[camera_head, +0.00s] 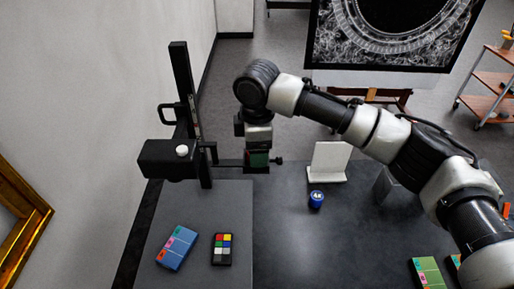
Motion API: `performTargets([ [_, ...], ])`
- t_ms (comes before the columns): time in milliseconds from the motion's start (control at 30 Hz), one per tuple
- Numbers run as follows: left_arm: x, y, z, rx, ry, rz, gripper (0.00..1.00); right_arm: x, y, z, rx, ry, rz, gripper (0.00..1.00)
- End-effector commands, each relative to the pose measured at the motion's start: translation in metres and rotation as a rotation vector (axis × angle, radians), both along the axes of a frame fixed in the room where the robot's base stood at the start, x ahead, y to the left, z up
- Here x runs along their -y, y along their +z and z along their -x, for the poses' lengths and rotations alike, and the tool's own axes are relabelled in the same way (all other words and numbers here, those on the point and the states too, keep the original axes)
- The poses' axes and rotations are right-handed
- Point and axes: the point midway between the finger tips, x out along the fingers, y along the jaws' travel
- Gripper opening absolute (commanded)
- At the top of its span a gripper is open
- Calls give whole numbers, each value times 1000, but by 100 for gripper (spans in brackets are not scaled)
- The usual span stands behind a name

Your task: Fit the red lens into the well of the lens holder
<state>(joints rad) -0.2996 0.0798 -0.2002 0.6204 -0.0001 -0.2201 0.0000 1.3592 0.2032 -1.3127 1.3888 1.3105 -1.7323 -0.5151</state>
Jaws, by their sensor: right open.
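My right arm comes in from the right, and its gripper (258,158) points down over the back of the table. The fingertips overlap the end of a dark horizontal bar (231,162) on a black stand (183,95), so their gap is hard to see. A dark green patch shows between the gripper and the bar end; I cannot tell what it is. I cannot make out the red lens or the well of the lens holder; the gripper may hide them. My left gripper is out of view.
A black box (165,160) is mounted on the stand. A blue case (177,248) and a colour chart (222,249) lie at front left. The front middle is clear.

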Motion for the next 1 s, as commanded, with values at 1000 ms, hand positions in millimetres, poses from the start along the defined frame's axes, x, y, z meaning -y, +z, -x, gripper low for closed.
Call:
performTargets([
  [1000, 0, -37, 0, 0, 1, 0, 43, 0, 117, 2, 0, 0, -1, 70],
])
